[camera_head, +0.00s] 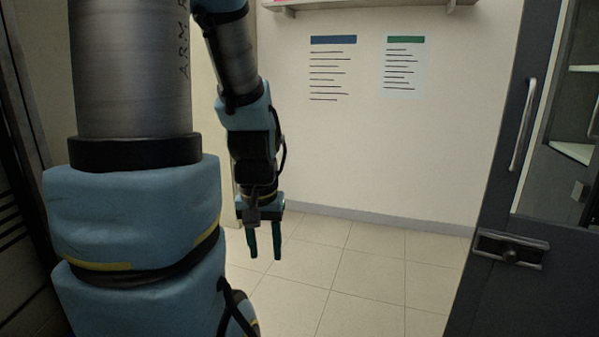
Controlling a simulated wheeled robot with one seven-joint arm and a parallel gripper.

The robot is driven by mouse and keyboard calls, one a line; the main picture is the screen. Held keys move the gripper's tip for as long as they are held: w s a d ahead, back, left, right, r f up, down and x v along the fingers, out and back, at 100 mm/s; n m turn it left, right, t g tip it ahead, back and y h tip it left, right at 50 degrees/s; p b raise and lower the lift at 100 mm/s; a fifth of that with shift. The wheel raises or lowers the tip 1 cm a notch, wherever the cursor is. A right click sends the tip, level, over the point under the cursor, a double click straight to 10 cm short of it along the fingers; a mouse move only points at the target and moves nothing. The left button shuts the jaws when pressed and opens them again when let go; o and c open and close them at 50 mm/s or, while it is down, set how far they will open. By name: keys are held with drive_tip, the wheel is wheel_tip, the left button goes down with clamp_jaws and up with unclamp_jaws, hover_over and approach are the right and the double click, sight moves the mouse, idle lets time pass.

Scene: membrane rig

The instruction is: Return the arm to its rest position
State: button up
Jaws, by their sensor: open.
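My gripper (264,241) hangs at the end of my arm, left of the picture's middle. Its two dark green fingers point down and stand apart with nothing between them. The tiled floor shows behind and below the fingertips. My arm's large blue and grey links fill the left side of the view, and its forearm comes down from the top to the gripper. The gripper touches nothing that I can see.
A pale wall with two printed notices (333,70) (404,66) stands behind. A shelf edge (350,4) shows at the top. A dark door (510,150) with a handle and latch is at the right. The tiled floor (370,270) in the middle is clear.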

wheel_tip(320, 180, up, 12)
drive_tip(key=p, duration=1)
drive_tip(key=shift+f, duration=0.15)
drive_tip(key=shift+o, duration=0.2)
